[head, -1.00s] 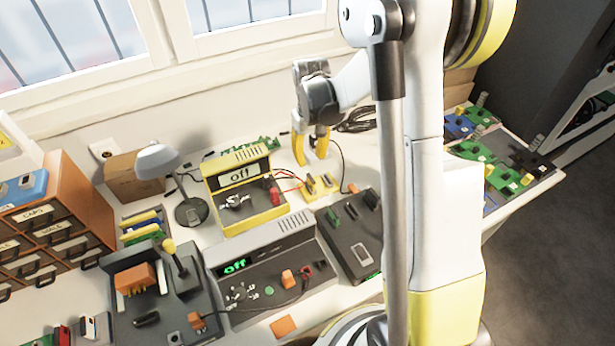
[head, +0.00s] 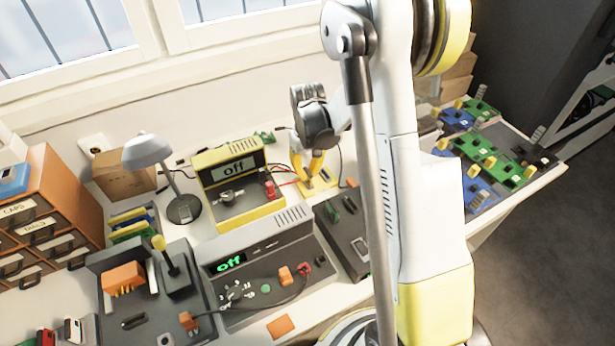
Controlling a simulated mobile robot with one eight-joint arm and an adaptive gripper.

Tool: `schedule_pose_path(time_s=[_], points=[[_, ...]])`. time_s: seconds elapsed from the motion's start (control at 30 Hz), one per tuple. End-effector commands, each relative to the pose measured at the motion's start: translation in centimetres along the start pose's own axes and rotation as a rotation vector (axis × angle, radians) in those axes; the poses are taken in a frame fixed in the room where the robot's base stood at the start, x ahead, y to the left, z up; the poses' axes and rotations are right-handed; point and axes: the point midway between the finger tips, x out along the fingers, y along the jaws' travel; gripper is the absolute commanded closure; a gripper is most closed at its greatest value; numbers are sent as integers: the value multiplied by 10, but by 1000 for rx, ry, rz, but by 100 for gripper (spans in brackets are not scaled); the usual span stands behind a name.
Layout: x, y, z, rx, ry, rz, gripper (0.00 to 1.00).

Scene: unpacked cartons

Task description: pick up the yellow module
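The yellow module (head: 325,183) is a small yellow block lying on the white workbench, just right of the yellow-framed meter. My gripper (head: 307,176), with yellow fingers, points down at the left part of the module. Its fingertips are at or very near the module's top. The fingers lean toward each other. Fingers and module share the same yellow, so I cannot tell whether they touch or grip it.
The yellow-framed meter (head: 212,163) reading "off" stands close left of my gripper. A grey power unit (head: 262,252) and a dark box (head: 350,240) lie in front. A grey lamp (head: 147,152) stands left. Green and blue boards (head: 480,190) lie at the right end.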

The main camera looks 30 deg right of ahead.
Motion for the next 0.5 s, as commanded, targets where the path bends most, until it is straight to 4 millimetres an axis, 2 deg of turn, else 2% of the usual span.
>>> schedule_pose_path(time_s=[0.5], points=[[-4,0,0,0,0,0,100]])
